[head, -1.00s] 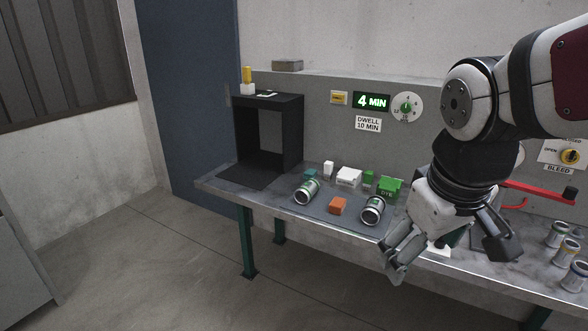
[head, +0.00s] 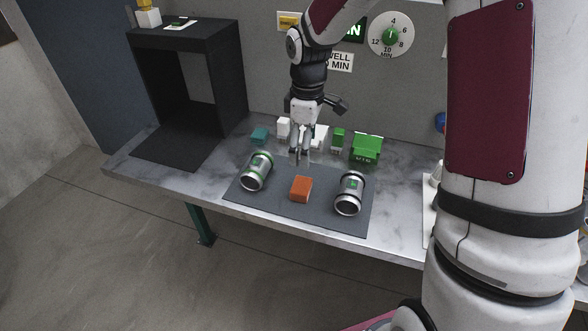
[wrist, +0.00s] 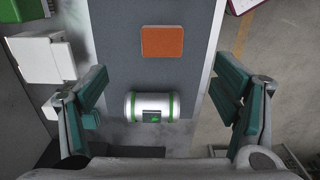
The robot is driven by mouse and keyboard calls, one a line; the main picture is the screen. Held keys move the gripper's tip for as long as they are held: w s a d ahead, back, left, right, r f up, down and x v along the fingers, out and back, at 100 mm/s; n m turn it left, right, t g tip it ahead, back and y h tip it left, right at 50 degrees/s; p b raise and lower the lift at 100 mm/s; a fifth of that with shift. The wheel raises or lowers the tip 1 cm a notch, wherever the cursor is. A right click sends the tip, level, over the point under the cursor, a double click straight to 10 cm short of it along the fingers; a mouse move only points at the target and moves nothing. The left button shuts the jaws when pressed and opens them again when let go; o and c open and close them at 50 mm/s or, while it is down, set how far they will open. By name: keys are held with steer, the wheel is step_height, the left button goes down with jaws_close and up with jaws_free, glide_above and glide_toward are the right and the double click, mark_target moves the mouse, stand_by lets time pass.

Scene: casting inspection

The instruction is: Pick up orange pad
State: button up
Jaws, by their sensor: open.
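The orange pad (head: 301,189) is a small block lying on the dark grey mat (head: 262,205), between two silver cylinders. In the wrist view the pad (wrist: 162,42) lies flat near the top, on the mat. My gripper (head: 301,152) is open and empty, above the back part of the mat, behind the pad in the head view. In the wrist view its fingers (wrist: 160,105) are spread wide, with a green-banded cylinder (wrist: 150,107) below and between them. The pad lies beyond the fingertips, not between them.
The left cylinder (head: 256,171) and right cylinder (head: 349,194) flank the pad. Behind the mat stand a teal block (head: 260,135), a white block (head: 283,127) and a green DYE box (head: 366,149). A black booth (head: 229,85) stands at left. The bench's front edge is clear.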

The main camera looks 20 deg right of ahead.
glide_above(301, 185)
steer(key=f, duration=0.8)
steer(key=shift+w+d+f, duration=0.2)
steer(key=shift+w+d, duration=0.15)
steer(key=shift+d, duration=0.05)
steer(key=shift+s+a+f+p, duration=0.15)
steer(key=shift+a+f+p, duration=0.05)
steer(key=shift+f, duration=1.25)
steer(key=shift+s+a+f+p, duration=0.15)
steer(key=shift+f, duration=1.25)
steer(key=c, duration=1.1)
